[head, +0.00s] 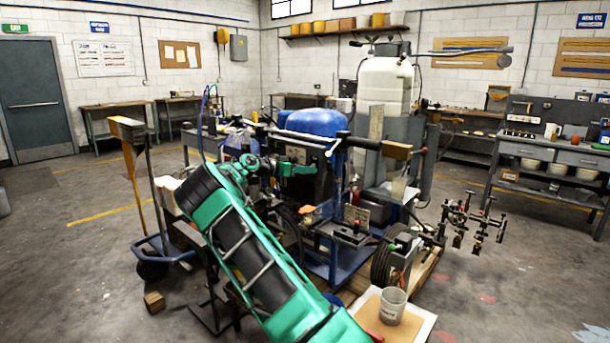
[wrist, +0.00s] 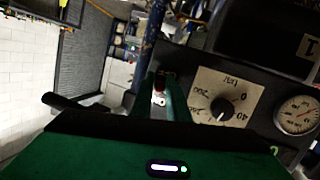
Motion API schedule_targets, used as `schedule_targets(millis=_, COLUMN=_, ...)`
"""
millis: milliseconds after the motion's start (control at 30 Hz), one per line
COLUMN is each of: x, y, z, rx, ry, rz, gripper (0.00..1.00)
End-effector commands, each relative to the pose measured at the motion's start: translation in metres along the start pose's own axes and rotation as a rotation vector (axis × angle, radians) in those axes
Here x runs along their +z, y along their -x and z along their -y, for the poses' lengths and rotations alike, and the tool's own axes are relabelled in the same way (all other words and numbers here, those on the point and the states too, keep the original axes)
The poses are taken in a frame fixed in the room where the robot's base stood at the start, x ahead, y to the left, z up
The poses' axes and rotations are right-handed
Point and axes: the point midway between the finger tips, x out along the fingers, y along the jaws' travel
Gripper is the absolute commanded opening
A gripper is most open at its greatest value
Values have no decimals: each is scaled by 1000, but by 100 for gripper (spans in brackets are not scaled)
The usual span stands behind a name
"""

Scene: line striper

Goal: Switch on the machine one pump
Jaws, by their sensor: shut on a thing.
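The line-striping machine (head: 315,122) with a blue top stands mid-room in the head view. My green gripper (head: 300,169) is up against its dark panel. A plate marked "1" (wrist: 311,46) is at the upper right.
A tall white tank (head: 384,82) stands behind the machine. A hand truck (head: 160,240) is at left, and a pale cup (head: 392,306) is on a board in front. A workbench (head: 560,155) lines the right wall. Floor at far left is clear.

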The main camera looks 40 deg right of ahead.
Motion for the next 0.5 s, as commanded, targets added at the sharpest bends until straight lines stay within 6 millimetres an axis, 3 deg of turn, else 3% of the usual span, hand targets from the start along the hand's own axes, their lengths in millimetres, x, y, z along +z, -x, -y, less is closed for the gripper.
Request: schedule_targets(millis=500, x=-24, y=3, z=1, rx=-51, ry=113, rz=427, gripper=0)
